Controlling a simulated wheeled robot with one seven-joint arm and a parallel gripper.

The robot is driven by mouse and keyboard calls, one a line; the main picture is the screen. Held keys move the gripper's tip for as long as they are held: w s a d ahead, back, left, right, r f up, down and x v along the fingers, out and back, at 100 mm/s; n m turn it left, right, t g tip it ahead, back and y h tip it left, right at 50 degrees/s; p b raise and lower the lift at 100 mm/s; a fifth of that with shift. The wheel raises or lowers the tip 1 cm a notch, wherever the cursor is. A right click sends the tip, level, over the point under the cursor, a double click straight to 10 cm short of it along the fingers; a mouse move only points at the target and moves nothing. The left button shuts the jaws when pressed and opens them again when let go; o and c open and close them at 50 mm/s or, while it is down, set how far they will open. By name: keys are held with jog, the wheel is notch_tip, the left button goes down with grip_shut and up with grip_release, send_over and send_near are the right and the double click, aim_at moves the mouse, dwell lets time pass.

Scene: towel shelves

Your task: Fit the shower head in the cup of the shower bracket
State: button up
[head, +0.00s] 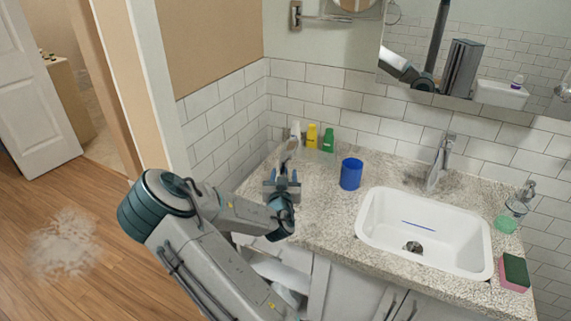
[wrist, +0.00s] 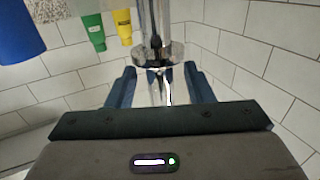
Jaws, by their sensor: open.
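My gripper (head: 283,181) is open above the counter's back left corner. In the wrist view, my two blue fingers (wrist: 160,70) stand apart, one on each side of a chrome fitting (wrist: 156,45) with an upright bar and a round collar. In the head view, a pale grey curved piece (head: 290,149) rises just behind the gripper, partly hidden by it. I cannot tell which parts of this chrome and grey hardware are the shower head and which are the bracket, nor whether the fingers touch it.
A yellow bottle (head: 312,135) and a green bottle (head: 328,140) stand close by at the wall. A blue cup (head: 351,174) stands to the right. Beyond are the white sink (head: 371,220), tap (head: 440,163) and sponge (head: 514,272). A tiled wall (head: 228,108) closes the corner.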

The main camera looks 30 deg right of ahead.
jog(key=shift+w+d, duration=0.15)
jog(key=shift+w, duration=0.05)
grip_shut()
jog(key=shift+r, duration=0.2)
